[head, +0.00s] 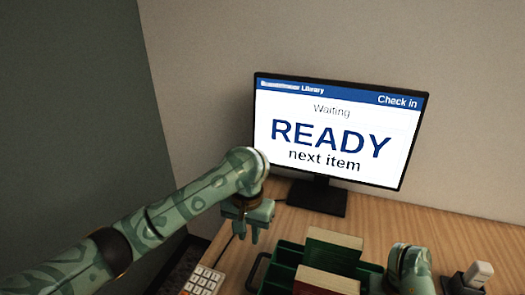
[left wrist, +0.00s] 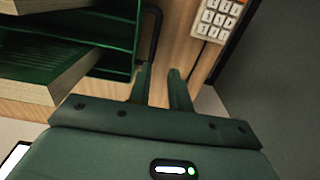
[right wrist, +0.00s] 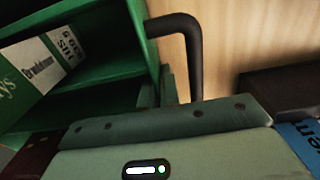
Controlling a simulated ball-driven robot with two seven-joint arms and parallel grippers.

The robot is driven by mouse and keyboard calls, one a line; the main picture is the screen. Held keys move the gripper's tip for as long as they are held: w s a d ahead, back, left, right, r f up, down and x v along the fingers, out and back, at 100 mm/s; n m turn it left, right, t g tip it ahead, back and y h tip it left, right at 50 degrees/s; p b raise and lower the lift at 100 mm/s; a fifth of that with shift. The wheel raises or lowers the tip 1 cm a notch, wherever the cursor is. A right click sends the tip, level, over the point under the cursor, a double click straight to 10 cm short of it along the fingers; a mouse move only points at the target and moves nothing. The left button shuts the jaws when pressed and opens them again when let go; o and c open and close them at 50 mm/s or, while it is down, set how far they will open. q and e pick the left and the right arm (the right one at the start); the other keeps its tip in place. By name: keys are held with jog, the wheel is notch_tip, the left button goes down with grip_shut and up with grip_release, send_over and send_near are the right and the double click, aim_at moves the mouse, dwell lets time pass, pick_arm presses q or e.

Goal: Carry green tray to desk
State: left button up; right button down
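The green tray (head: 285,258) is at the front of the wooden desk, with a green book (head: 333,240) and a red book (head: 325,284) in it. I cannot tell whether it rests on the wood. Its black left handle (head: 255,272) also shows in the left wrist view (left wrist: 152,30). My left gripper (head: 256,235) is open and empty, above and left of that handle. My right gripper (right wrist: 160,88) is at the tray's right end, beside the black right handle (right wrist: 182,45). Its fingers look close together, partly hidden against the green wall; I cannot tell whether they grip anything.
A monitor (head: 337,132) reading "READY next item" stands behind the tray. A white keypad (head: 203,281) lies at the left desk edge. A scanner-like white device (head: 478,273) stands in a dark holder at right. Bare wood (head: 390,225) shows behind the tray.

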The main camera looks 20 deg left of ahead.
jog(key=shift+w+r, duration=0.1)
jog(key=shift+r, duration=0.05)
pick_arm(q)
jog(key=a, duration=0.1)
jog(key=a+r, duration=0.1)
jog(key=a, duration=0.1)
jog(key=a+r, duration=0.1)
jog(key=shift+a+r, duration=0.2)
jog(key=shift+r, duration=0.05)
pick_arm(e)
jog(key=c, duration=1.8)
grip_release()
jog(key=shift+o, duration=0.2)
jog(key=shift+r, duration=6.9)
